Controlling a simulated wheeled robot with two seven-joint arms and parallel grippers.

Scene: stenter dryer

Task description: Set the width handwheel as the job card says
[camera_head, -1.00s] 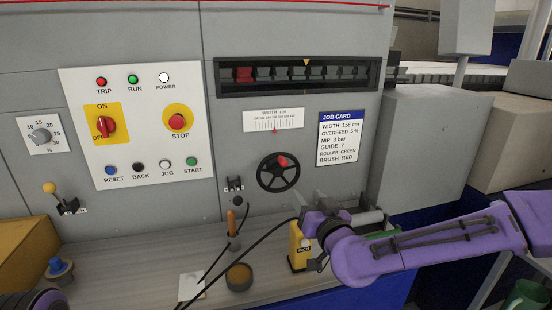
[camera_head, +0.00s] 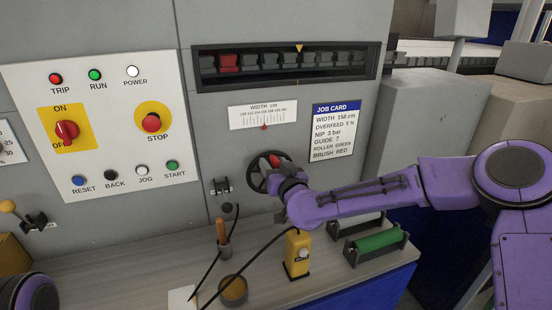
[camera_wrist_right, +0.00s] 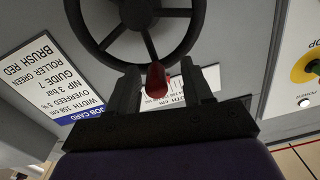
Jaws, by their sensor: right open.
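The black handwheel (camera_head: 252,179) is on the grey machine front, its red knob (camera_head: 275,160) at the upper right of the rim. My right gripper (camera_head: 283,175) is at the wheel and covers its right and lower parts. In the right wrist view, the red knob (camera_wrist_right: 156,80) stands between the open dark fingers, with no clear grip on it. The width scale (camera_head: 263,116) above has a red pointer (camera_head: 264,127) near its middle. The job card (camera_head: 334,131) reads width 158 cm. My left gripper is out of view.
A control panel (camera_head: 108,183) with lamps and switches is at left. On the bench (camera_head: 130,284) stand a yellow pendant (camera_head: 297,252) with a cable, a brown pot (camera_head: 233,290), an orange-handled tool (camera_head: 223,232) and a green roller (camera_head: 378,241) in a holder.

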